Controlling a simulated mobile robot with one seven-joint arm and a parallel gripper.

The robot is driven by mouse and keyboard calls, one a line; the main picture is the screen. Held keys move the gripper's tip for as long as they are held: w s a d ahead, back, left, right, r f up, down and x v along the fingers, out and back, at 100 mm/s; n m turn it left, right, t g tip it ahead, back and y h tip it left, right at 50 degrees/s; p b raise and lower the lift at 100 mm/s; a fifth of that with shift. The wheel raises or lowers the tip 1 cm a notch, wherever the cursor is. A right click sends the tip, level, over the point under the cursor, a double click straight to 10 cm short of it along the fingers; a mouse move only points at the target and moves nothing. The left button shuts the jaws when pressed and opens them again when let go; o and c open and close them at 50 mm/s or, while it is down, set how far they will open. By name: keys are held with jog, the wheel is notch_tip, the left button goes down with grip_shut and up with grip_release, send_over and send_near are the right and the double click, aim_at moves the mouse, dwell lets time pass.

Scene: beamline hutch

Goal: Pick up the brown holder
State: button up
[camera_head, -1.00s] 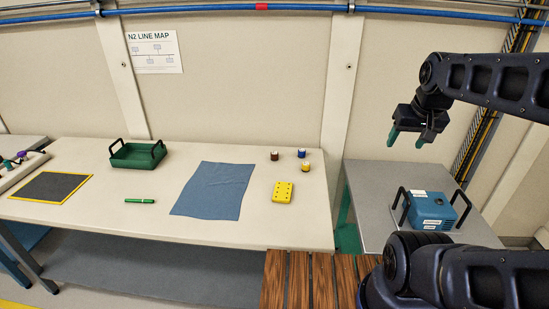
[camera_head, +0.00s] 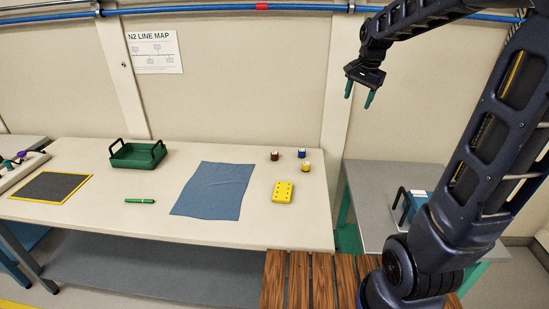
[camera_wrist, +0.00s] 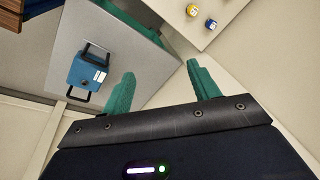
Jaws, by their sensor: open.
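The brown holder (camera_head: 275,156) is a small upright cylinder with a pale top. It stands on the white table (camera_head: 120,222) near its right back, left of a blue holder (camera_head: 302,153) and a yellow holder (camera_head: 305,167). My gripper (camera_head: 359,95) is open and empty, in the air above and right of the holders. In the wrist view, the green fingers (camera_wrist: 160,78) are spread. The yellow holder (camera_wrist: 193,10) and blue holder (camera_wrist: 210,28) show at its top edge; the brown one is not in that view.
A yellow block with holes (camera_head: 283,191), a blue cloth (camera_head: 213,192), a green pen (camera_head: 140,201) and a green handled tray (camera_head: 137,162) lie on the table. A grey side table (camera_head: 375,185) with a blue handled box (camera_head: 417,203) stands at right.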

jog(key=w+a+f+m, duration=0.45)
jog(key=w+a, duration=0.35)
jog(key=w, duration=0.3)
jog(key=m+g, duration=0.3)
jog(key=m, duration=0.5)
send_over(275, 153)
notch_tip(275, 153, down, 26)
jog(key=shift+h, duration=0.4)
notch_tip(275, 153, down, 11)
jog(key=shift+w+a, duration=0.15)
jog(key=shift+c, duration=0.4)
jog(key=c, duration=1)
